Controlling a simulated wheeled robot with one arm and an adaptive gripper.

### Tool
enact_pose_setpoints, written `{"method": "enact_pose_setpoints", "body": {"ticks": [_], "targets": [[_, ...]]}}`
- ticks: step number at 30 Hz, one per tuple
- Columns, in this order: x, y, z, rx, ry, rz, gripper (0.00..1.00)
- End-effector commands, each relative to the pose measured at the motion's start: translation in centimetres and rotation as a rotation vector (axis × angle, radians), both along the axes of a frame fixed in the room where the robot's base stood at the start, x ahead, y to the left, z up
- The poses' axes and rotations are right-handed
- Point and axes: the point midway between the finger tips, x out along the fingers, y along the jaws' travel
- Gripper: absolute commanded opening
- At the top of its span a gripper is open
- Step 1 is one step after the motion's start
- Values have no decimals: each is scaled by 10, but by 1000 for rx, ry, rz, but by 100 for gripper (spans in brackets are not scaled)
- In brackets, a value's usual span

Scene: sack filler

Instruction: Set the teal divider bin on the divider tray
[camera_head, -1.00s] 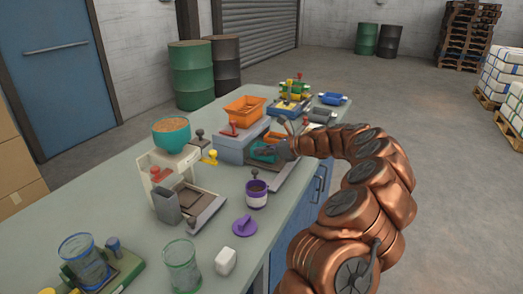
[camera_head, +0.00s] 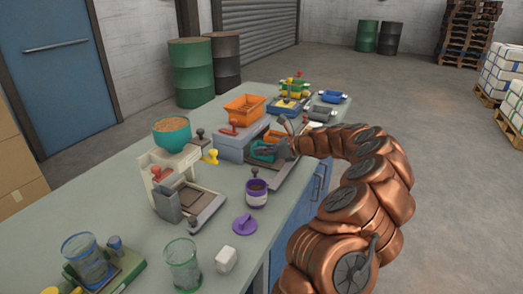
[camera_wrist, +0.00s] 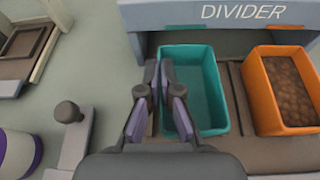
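The teal divider bin (camera_wrist: 207,85) is an empty open box in the wrist view, under the front of the unit marked DIVIDER. It also shows in the head view (camera_head: 262,154), partly hidden by my gripper. It appears to sit upright on the brown divider tray (camera_wrist: 234,85), left of an orange bin (camera_wrist: 256,90). My gripper (camera_wrist: 161,72) points down at the teal bin's left wall, one finger outside and one over the inside. The fingers are close together and look shut on that wall. The bin's underside is hidden.
The grey divider unit (camera_head: 238,140) carries an orange hopper (camera_head: 245,108). A lever with a dark knob (camera_wrist: 68,112) and a purple-and-white pot (camera_wrist: 18,150) stand left of my gripper. A purple lid (camera_head: 244,224) lies on the bench. Several coloured trays stand behind.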

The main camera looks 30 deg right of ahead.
Motion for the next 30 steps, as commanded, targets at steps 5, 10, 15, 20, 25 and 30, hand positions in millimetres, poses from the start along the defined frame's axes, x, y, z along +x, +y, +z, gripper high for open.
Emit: {"method": "enact_pose_setpoints", "body": {"ticks": [5, 10, 15, 20, 25, 30], "targets": [[0, 0, 0, 0, 0, 0, 0], [0, 0, 0, 0, 0, 0, 10], [0, 0, 0, 0, 0, 0, 28], [0, 0, 0, 0, 0, 0, 35], [0, 0, 0, 0, 0, 0, 41], [0, 0, 0, 0, 0, 0, 56]]}}
